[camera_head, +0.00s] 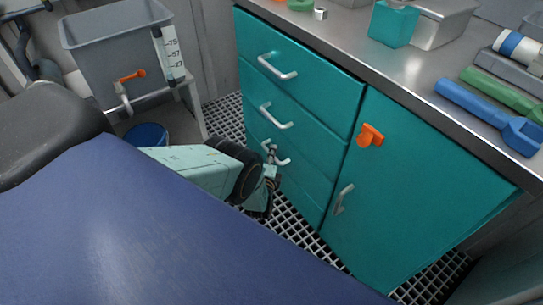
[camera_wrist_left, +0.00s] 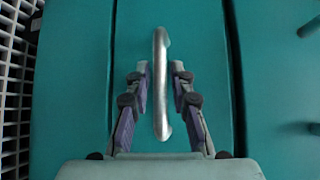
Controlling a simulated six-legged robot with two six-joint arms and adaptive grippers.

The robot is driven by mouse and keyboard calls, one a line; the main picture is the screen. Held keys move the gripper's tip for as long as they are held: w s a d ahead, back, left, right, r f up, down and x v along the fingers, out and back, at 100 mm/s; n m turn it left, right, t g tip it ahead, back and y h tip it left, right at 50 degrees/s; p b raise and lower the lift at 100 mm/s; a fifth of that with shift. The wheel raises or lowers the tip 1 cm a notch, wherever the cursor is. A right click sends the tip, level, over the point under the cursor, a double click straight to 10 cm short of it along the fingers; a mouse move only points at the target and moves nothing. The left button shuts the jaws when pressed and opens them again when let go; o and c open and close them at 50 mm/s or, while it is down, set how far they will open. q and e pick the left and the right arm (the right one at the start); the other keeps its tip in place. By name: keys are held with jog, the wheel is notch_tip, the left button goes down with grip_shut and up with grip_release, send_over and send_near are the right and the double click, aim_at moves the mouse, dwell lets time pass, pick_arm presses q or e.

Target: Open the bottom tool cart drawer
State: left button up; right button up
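The teal tool cart (camera_head: 400,190) has drawers stacked on its left part, each with a silver bar handle, and all look closed. My left gripper (camera_head: 270,172) is at the lowest visible handle (camera_head: 281,160). In the left wrist view, this handle (camera_wrist_left: 161,85) stands between the two fingers of my left gripper (camera_wrist_left: 160,70). The fingers are open on either side of the bar, with a small gap on each side. A plain teal panel (camera_wrist_left: 70,90) lies between this drawer front and the floor grating. My right gripper is not in view.
A cart door (camera_head: 400,180) with an orange latch (camera_head: 370,135) is right of the drawers. A metal grating floor (camera_head: 300,232) lies below. A blue padded surface (camera_head: 150,245) fills the foreground. A grey basin (camera_head: 115,45) and blue bucket (camera_head: 147,134) stand at left.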

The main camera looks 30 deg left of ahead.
pick_arm(q)
grip_shut()
dwell(0.4)
jog(key=s+a+p, duration=0.2)
jog(key=s+a, duration=0.2)
jog(key=s, duration=0.7)
jog(key=s+a+p, duration=0.2)
jog(key=s+a, duration=0.3)
jog(key=s, duration=0.6)
jog(key=shift+a+p, duration=0.15)
jog(key=shift+p, duration=0.2)
jog(key=shift+s, duration=0.1)
grip_release()
